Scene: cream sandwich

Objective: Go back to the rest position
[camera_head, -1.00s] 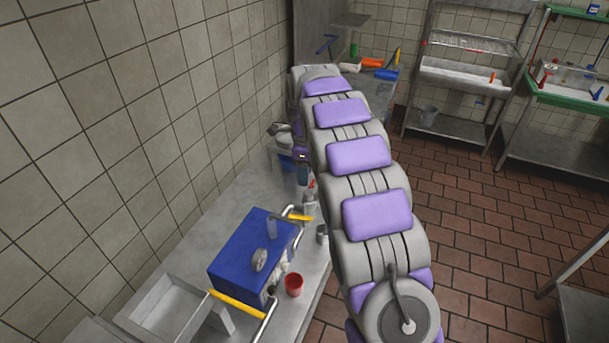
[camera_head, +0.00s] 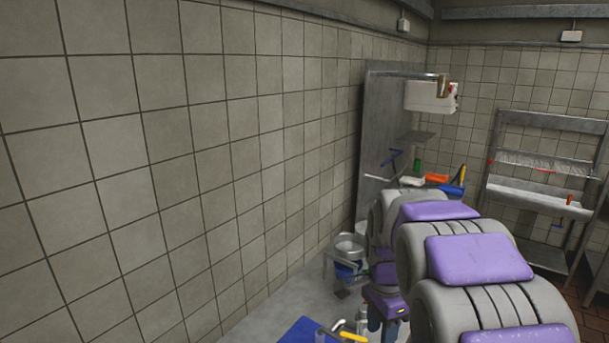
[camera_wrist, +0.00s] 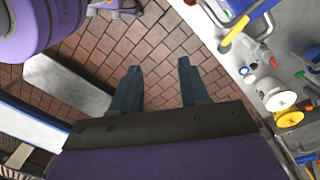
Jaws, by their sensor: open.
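In the wrist view my gripper (camera_wrist: 160,88) is open, its two dark fingers apart with nothing between them. Below them lies the red-brown brick floor (camera_wrist: 150,45). The counter (camera_head: 275,315) runs along the tiled wall, to the left of my arm. The edge of a blue box top (camera_head: 300,332) shows at the bottom.
In the wrist view a white and yellow round item (camera_wrist: 280,100) and small items stand on the counter at right. A pale bench (camera_wrist: 65,85) is at left. A metal shelf (camera_head: 540,195) stands far right in the head view. Open floor lies under the gripper.

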